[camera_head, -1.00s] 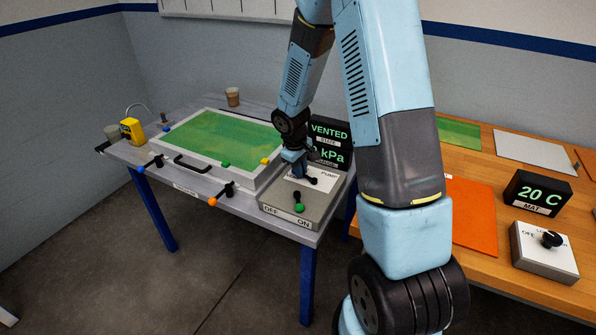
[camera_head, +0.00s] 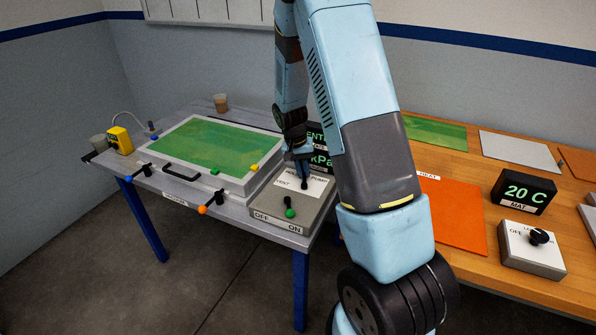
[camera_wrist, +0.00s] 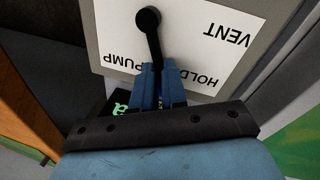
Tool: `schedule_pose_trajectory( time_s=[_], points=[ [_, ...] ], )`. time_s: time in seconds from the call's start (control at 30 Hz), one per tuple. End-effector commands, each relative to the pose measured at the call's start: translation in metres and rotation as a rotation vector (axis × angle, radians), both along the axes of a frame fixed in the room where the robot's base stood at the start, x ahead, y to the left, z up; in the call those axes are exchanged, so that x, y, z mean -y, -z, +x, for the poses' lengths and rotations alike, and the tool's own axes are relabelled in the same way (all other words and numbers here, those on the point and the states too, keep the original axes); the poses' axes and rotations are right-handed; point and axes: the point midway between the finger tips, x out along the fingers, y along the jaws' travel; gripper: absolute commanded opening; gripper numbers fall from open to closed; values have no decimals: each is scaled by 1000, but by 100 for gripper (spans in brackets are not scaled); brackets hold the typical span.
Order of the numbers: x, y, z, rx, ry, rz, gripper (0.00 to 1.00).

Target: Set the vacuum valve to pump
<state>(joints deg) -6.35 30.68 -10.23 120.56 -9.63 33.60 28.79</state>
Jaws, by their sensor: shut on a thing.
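The vacuum valve is a black lever (camera_wrist: 153,42) on a white plate marked VENT, HOLD and PUMP, on top of a grey control box (camera_head: 263,212). Its round black hub (camera_wrist: 148,18) shows in the wrist view. The lever runs from the hub to my gripper (camera_wrist: 159,85), passing between the PUMP and HOLD labels. My gripper (camera_head: 303,168) is shut on the lever, seen from behind the box in the head view. A dark display (camera_head: 318,139) behind it shows green text, partly hidden by my arm; part of VENTED and kPa are readable.
A green-knobbed OFF/ON switch (camera_head: 289,207) sits at the box's front. Left of the box is a framed green panel (camera_head: 205,143) with orange and blue knobbed clamps. On the right wooden table are an orange mat (camera_head: 452,215), a 20 C display (camera_head: 523,192) and a dial box (camera_head: 530,252).

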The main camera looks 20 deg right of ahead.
Motion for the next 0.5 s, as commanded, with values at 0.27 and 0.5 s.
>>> schedule_pose_trajectory(
  time_s=[0.27,0.5],
  points=[
    [11,-2,0,13,216,1,0],
    [17,-3,-4,13,335,0,0]
  ],
)
